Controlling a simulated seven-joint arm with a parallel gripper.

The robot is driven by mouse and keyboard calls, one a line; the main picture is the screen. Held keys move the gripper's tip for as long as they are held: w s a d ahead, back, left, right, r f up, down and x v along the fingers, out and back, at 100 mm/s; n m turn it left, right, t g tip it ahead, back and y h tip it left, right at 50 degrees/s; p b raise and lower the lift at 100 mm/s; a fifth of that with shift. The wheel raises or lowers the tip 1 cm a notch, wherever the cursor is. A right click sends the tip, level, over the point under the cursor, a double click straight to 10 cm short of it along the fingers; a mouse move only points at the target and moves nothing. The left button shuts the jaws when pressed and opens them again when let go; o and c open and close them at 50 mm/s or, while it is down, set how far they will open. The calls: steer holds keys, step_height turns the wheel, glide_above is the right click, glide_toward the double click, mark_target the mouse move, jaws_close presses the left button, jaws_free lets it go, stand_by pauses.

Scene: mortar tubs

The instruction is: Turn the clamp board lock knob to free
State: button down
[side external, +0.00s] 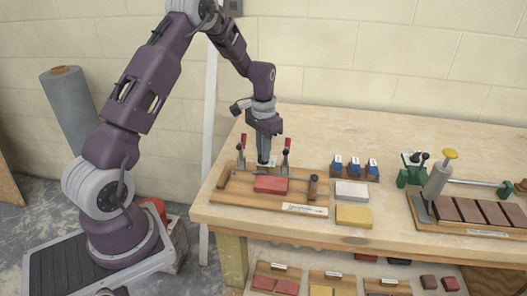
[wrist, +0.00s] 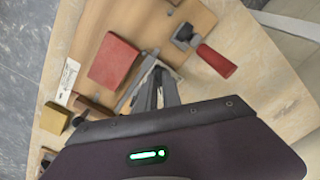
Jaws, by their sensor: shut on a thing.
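The clamp board (side external: 225,190) is a wooden board at the table's left end, also in the wrist view (wrist: 185,15). A red brick (side external: 270,184) lies on it, seen in the wrist view too (wrist: 113,62). Two red-handled clamps (side external: 286,146) stand at its back; one shows in the wrist view (wrist: 213,58). My gripper (side external: 263,162) points down at the board's back edge between the clamps, its fingers (wrist: 158,78) closed. They are shut on the lock knob, which the fingers hide; its turn position cannot be read.
A brown handle (side external: 312,187) stands at the board's right end. Another fixture with a yellow knob (side external: 450,154) is further right. The back of the table is clear.

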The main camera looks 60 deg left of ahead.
steer(key=n, duration=0.4)
steer(key=shift+n, duration=2.2)
steer(key=c, duration=1.5)
jaws_free()
